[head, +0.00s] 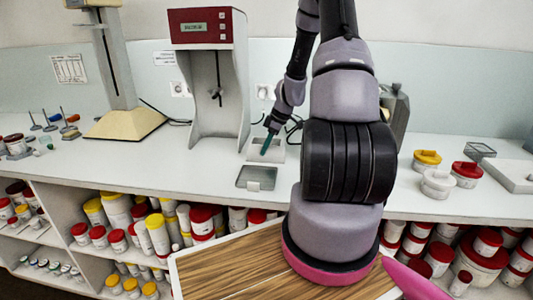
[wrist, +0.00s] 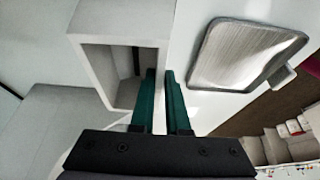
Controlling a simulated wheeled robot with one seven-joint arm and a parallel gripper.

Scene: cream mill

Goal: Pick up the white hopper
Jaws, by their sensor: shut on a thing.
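The white hopper (head: 277,154) is a small open box on the white bench, at the foot of the grey stand. In the wrist view the hopper (wrist: 95,22) shows as a thick-walled rectangular frame around a darker hollow. My gripper (head: 268,143) reaches down to it from above, with green fingers. In the wrist view my gripper (wrist: 160,74) has one finger inside the hollow and the other outside, shut on the hopper's right wall. Whether the hopper is clear of the bench cannot be told. My arm hides part of the bench right of it.
A shallow grey tray (head: 257,178) lies just in front of the hopper, and also shows in the wrist view (wrist: 245,55). The stand with a red display box (head: 207,28) rises behind left. Yellow, white and red-lidded tubs (head: 437,184) stand right. Shelves below hold several jars.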

